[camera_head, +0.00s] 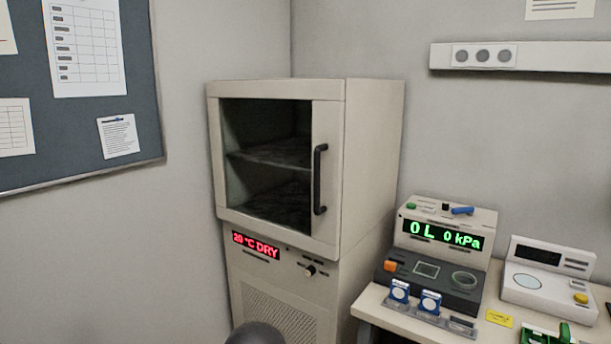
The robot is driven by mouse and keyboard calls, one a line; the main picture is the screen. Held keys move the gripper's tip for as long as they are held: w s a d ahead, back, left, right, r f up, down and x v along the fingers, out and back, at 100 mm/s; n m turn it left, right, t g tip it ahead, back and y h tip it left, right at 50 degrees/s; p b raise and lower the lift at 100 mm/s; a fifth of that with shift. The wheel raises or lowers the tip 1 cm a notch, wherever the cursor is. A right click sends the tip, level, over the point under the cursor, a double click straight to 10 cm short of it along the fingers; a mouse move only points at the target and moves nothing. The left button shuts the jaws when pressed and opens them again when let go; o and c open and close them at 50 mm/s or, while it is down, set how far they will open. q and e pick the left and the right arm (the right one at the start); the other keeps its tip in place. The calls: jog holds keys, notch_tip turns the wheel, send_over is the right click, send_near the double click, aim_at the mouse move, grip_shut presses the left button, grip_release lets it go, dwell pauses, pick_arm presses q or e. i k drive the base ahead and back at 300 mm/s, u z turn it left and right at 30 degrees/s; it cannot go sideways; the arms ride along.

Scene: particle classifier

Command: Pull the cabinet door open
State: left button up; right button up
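The beige cabinet (372,165) stands in the corner of the room, left of the bench. Its door (327,115) faces front, has a dark glass window (262,125) and looks shut, flush with the body. A black vertical bar handle (318,180) is on the door's right side. A shelf shows dimly through the glass. Neither of my grippers is in view, and nothing touches the handle or the door.
Below the door is a panel with a red "20 °C DRY" display (256,246) and a knob (310,270). At right, a bench (370,303) carries a kPa instrument (445,240) and a white device (550,280). A dark rounded shape shows at the bottom edge.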

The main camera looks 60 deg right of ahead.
aim_at(327, 95)
jog(key=z, duration=0.5)
jog(key=i, duration=1.2)
jog(key=z, duration=0.8)
jog(key=k, duration=0.7)
jog(key=z, duration=0.2)
jog(key=i, duration=0.8)
jog(key=u, duration=0.1)
